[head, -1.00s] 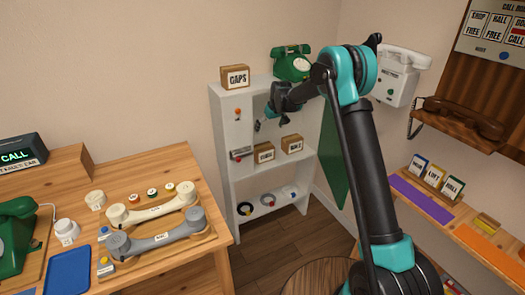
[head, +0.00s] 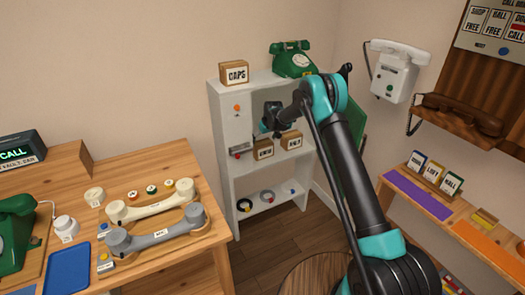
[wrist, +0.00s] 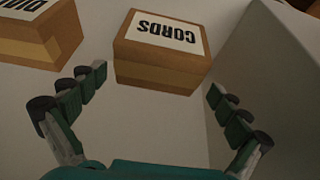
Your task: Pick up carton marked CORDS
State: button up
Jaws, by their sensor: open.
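The carton marked CORDS (wrist: 163,52) is a brown box with a white label, upside down in the wrist view. It lies ahead of and between the fingers of my gripper (wrist: 157,80), which is open and empty, with clear space between box and fingers. In the head view, two small cartons stand on the middle shelf; the left one (head: 263,150) appears to be CORDS, though its label is too small to read surely. My gripper (head: 270,128) is just above and in front of it, partly hidden by my arm.
A second labelled carton (wrist: 38,35) stands close beside CORDS in the wrist view. The white shelf unit (head: 226,185) has a side panel near my fingers. Above are a CAPS carton (head: 234,73) and a green phone (head: 292,60). Cord coils lie on the lower shelf.

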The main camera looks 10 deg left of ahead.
aim_at(263, 143)
jog(key=shift+x, duration=1.9)
jog(key=shift+d, duration=0.1)
jog(key=shift+c, duration=0.5)
jog(key=c, duration=1)
